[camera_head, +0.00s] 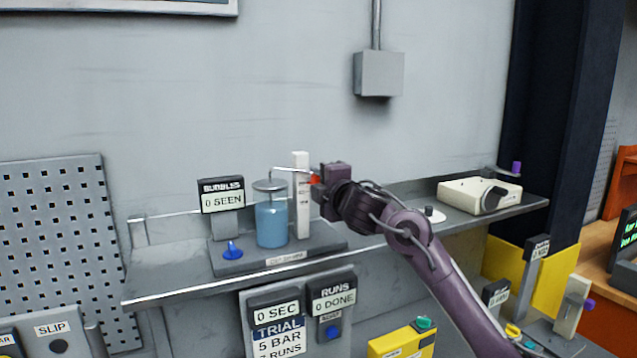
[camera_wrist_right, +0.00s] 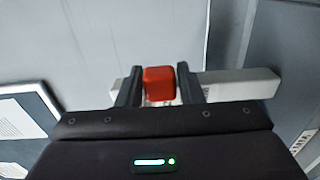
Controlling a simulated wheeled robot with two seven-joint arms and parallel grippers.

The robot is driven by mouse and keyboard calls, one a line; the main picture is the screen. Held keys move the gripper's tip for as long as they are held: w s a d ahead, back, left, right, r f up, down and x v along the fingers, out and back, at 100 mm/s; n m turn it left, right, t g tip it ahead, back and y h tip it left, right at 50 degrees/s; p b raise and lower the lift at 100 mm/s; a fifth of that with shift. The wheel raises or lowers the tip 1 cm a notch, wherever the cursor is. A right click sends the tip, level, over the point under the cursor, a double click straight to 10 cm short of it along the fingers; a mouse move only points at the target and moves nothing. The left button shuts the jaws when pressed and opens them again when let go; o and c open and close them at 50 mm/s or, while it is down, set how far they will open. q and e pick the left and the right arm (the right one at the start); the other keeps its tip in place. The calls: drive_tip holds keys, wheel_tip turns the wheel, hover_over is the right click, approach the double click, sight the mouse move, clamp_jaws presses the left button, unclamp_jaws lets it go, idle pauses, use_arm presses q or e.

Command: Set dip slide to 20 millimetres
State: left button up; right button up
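The dip slide is a white upright post (camera_head: 300,215) with dark scale marks too small to read. A red block (camera_head: 315,180) shows at its upper part. A thin bent tube runs from the post to a jar of blue liquid (camera_head: 272,222). My right gripper (camera_head: 316,187) is at the red block, pointing left. In the right wrist view, the red block (camera_wrist_right: 159,82) sits between my two fingertips, and the white post (camera_wrist_right: 240,84) lies behind them. The fingers are very close to the block's sides; whether they press on it cannot be told. My left gripper is not in view.
A "BUBBLES 0 SEEN" sign (camera_head: 221,195) and a blue knob (camera_head: 232,250) stand left of the jar on the grey shelf. A white box with a dark lever (camera_head: 478,195) stands at the shelf's right. Display panels (camera_head: 302,316) hang below the shelf edge.

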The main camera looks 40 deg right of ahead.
drive_tip(key=shift+o, duration=1.4)
drive_tip(key=shift+s, duration=0.1)
drive_tip(key=shift+s+a+f+b, duration=0.1)
drive_tip(key=shift+s+f+b, duration=0.05)
drive_tip(key=shift+s+b, duration=0.25)
drive_tip(key=b+v, duration=0.2)
drive_tip(key=v, duration=0.4)
drive_tip(key=shift+s, duration=0.4)
drive_tip(key=shift+a, duration=0.1)
